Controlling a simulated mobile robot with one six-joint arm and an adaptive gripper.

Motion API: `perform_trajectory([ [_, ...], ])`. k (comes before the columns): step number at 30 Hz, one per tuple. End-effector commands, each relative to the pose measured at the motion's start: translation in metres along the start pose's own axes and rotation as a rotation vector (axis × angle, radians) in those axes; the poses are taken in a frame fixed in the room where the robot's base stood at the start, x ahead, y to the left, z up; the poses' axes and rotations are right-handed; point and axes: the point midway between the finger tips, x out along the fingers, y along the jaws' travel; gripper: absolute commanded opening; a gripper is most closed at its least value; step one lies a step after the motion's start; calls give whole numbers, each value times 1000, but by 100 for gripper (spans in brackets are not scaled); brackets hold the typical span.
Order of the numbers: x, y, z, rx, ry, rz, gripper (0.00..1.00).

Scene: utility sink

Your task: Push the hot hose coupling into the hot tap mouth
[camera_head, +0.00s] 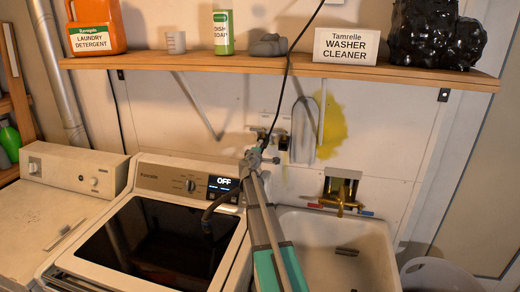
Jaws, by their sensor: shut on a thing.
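My gripper (258,156) is at the end of my arm, which reaches up from the bottom between the washer and the sink. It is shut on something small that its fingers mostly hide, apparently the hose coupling. A dark hose (215,206) arches from beside the gripper down to the washer's top. Small wall taps (283,139) sit on the white wall just above and right of the gripper. The left tap is partly hidden behind the gripper. I cannot tell whether the held coupling touches a tap mouth, or which tap is hot.
A wooden shelf (210,64) with bottles and boxes overhangs the taps. A black cord (288,66) hangs down to the tap area. A grey hose loop (303,128) hangs right of the taps. The washer (150,178) stands left, the sink (378,250) with brass faucet (340,196) right.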

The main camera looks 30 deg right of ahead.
Motion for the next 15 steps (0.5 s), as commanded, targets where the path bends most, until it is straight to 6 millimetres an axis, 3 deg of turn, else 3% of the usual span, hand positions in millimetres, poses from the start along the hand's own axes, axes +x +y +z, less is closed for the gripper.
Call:
perform_trajectory([
  [1,2,0,0,-1,0,0,0],
  [2,2,0,0,-1,0,0,50],
  [6,1,0,0,-1,0,0,76],
  [8,1,0,0,-1,0,0,85],
  [15,1,0,0,-1,0,0,85],
])
